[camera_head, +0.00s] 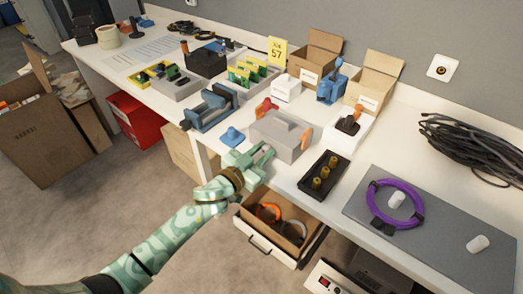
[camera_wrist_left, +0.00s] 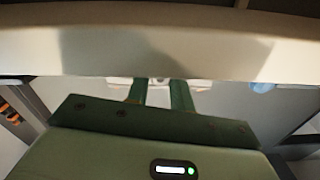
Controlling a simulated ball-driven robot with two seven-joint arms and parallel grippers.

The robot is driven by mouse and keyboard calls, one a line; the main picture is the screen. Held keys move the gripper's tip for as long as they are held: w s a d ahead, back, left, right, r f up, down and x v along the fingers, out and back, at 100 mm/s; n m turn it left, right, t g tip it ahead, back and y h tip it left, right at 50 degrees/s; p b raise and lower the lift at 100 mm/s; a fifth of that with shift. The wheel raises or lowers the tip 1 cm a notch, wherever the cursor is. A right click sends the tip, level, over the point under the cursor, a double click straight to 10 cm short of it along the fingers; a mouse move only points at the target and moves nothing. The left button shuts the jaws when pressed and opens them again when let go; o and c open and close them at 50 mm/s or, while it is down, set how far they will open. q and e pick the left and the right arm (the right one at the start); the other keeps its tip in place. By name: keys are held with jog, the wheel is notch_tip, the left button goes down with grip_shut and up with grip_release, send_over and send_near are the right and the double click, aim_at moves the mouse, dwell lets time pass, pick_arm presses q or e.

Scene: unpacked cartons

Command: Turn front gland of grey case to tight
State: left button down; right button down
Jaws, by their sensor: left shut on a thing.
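The grey case (camera_head: 282,133) stands near the front edge of the white table. It has a red-orange part (camera_head: 268,106) at its back left and an orange part (camera_head: 306,137) on its right end. My left gripper (camera_head: 264,153) is at the front face of the case, shut on the front gland, which the fingers almost wholly hide. In the left wrist view the two green fingers (camera_wrist_left: 161,93) reach toward the case's pale wall (camera_wrist_left: 160,50), with a narrow gap between them. The gland's turn cannot be told. My right gripper is out of view.
A black tray with several brass parts (camera_head: 323,176) stands to the right of the case. A blue piece (camera_head: 232,137) and a blue-grey vise-like tool (camera_head: 210,110) are to the left. An open drawer (camera_head: 275,232) juts out below the table edge.

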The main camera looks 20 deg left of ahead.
pick_arm(q)
jog(key=m, duration=0.4)
jog(key=shift+m+p, duration=0.3)
jog(key=m, duration=0.4)
jog(key=shift+f+m, duration=0.1)
jog(key=shift+m, duration=0.2)
jog(key=m, duration=0.4)
jog(key=shift+d+f+m, duration=0.1)
jog(key=shift+m, duration=0.2)
jog(key=m+b, duration=0.1)
jog(key=m, duration=0.3)
jog(key=shift+m, duration=0.4)
jog(key=c, duration=1.2)
grip_release()
jog(key=shift+s, duration=0.15)
